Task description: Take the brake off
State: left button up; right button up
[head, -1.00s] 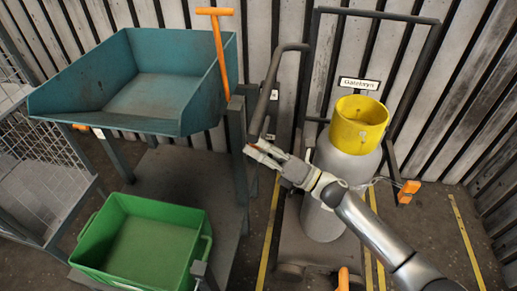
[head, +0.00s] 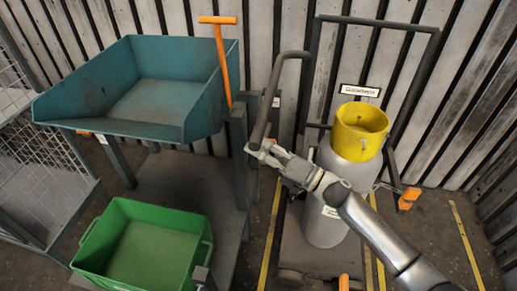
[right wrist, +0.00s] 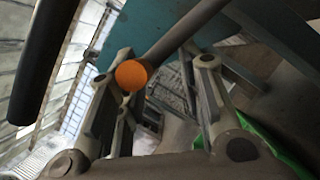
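The trolley (head: 312,254) has a bent grey bar (head: 275,90) on its left side. My right gripper (head: 257,152) is at the lower end of this bar in the head view. In the right wrist view my right gripper (right wrist: 165,62) is open, and a grey rod with a round orange end (right wrist: 133,75) shows between its fingers, closer to the left finger. I cannot tell whether they touch, or whether this rod is the brake lever. An orange piece (head: 343,282) shows low on the trolley. My left gripper is not in view.
A grey cylinder with a yellow collar (head: 360,131) stands on the trolley. To the left are a teal chute (head: 150,100), an orange T-handle (head: 222,55) and a green crate (head: 140,245). A dark tube (right wrist: 42,60) runs close by in the right wrist view.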

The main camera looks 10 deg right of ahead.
jog(key=shift+o, duration=0.3)
jog(key=shift+d+f, duration=0.15)
jog(key=shift+f, duration=0.05)
jog(key=v, duration=1.2)
